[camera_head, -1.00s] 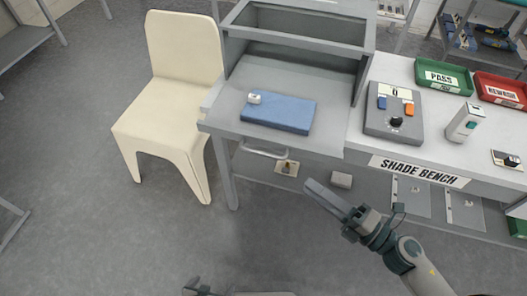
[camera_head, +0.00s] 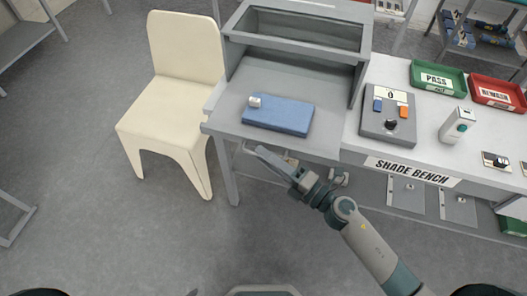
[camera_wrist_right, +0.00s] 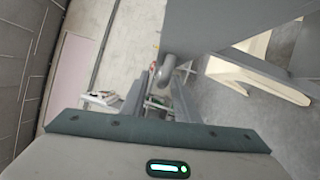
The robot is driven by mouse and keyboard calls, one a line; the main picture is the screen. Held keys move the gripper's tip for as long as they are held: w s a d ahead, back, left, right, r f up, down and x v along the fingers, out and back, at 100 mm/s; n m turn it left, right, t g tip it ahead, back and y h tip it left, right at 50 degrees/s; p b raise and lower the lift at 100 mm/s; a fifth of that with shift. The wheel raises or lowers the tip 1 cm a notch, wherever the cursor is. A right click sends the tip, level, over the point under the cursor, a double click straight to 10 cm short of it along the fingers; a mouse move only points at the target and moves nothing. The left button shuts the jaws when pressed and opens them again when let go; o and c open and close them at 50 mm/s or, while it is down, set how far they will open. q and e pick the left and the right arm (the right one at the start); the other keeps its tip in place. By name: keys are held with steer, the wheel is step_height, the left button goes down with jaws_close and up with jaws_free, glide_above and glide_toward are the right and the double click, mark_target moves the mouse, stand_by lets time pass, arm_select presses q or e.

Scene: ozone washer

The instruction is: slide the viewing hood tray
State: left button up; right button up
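The grey viewing hood (camera_head: 300,35) stands at the left end of the bench, with its flat grey tray (camera_head: 325,132) sticking out in front. A blue pad (camera_head: 279,115) with a small white item (camera_head: 254,101) on it lies on the tray. My right gripper (camera_head: 268,157) is at the tray's front handle, partly hiding it. In the right wrist view, the curved grey handle (camera_wrist_right: 165,72) shows just beyond and between the spread fingers (camera_wrist_right: 158,102). I cannot tell if they touch it. My left gripper is not in view.
A cream chair (camera_head: 172,105) stands close to the tray's left side. A grey control box (camera_head: 388,115), a white bottle (camera_head: 457,125), a green tray (camera_head: 438,77) and a red tray (camera_head: 498,93) are on the bench to the right. The floor in front is clear.

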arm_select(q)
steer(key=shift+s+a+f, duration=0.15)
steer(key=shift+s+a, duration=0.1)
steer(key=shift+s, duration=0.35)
arm_select(e)
steer(key=shift+w+a, duration=0.4)
steer(key=shift+a, duration=0.1)
steer(key=shift+c, duration=0.3)
